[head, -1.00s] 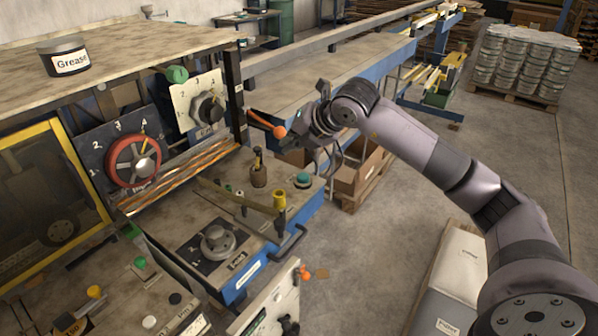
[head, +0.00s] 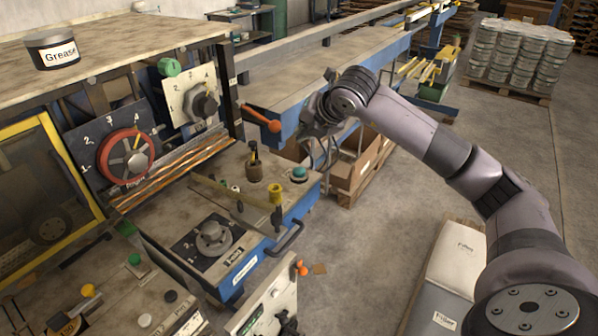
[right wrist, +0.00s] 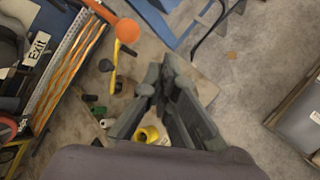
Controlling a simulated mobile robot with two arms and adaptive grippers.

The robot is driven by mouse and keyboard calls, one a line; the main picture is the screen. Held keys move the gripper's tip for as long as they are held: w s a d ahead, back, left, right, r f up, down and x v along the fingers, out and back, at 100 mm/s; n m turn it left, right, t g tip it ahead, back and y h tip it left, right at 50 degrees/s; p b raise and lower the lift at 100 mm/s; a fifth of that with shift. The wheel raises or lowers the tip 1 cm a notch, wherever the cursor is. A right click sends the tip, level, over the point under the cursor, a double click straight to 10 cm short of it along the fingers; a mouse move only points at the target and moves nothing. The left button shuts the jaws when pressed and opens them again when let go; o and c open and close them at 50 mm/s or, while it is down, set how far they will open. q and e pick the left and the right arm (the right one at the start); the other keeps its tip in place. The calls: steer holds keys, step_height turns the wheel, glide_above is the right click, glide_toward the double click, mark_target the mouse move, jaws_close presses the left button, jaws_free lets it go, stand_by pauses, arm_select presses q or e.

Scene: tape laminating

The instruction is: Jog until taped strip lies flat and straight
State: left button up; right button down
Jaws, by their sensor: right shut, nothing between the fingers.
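Long orange-brown strips (head: 172,168) run side by side at a slant across the machine front, below the dials. They also show at the upper left of the right wrist view (right wrist: 68,75). I cannot tell which is taped or whether it lies flat. My right gripper (head: 318,150) is right of the orange-knobbed lever (head: 262,119), with a gap between them in the head view. Its dark fingers (right wrist: 160,78) are shut and empty in the right wrist view, where the orange knob (right wrist: 127,32) is up and left of the fingertips. My left gripper is not in view.
A red handwheel (head: 126,157) and a numbered dial (head: 203,104) face the front. Boxes (head: 357,172) stand behind. The floor on the right is mostly clear.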

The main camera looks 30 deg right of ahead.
steer(key=b, duration=0.4)
glide_above(302, 169)
step_height(302, 169, down, 6)
steer(key=shift+s+f, duration=0.1)
steer(key=shift+f, duration=0.4)
stand_by(0.8)
steer(key=shift+f+b, duration=0.4)
steer(key=shift+b, duration=0.45)
